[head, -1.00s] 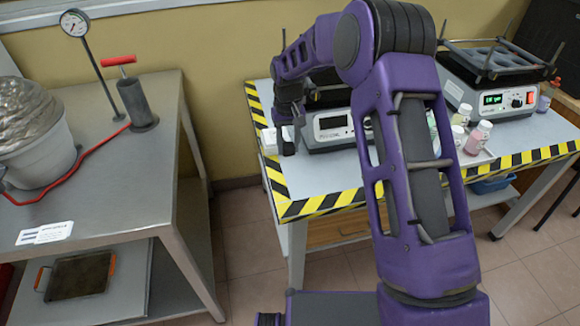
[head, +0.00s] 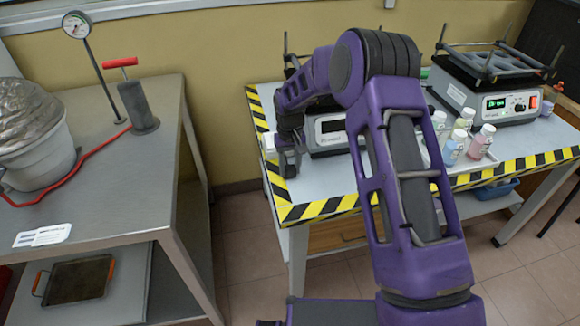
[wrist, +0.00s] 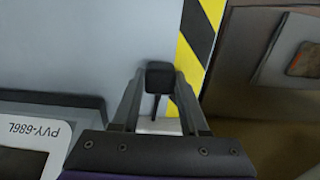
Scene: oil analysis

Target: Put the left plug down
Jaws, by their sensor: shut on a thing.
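The plug (wrist: 158,76) is a small black block with a thin dark cord or pin behind it in the wrist view. My gripper (wrist: 159,84) is shut on it, one finger on each side. In the head view my gripper (head: 289,168) hangs low over the left end of the striped table (head: 317,190), left of a grey device with a display (head: 332,128). The plug is too small and dark to make out there. I cannot tell whether the plug touches the tabletop.
A white object (wrist: 158,126) lies behind the plug. The device's label (wrist: 40,132) shows left in the wrist view. Several bottles (head: 452,147) and a second device (head: 490,95) stand to the right. A metal bench (head: 115,190) stands left across a gap.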

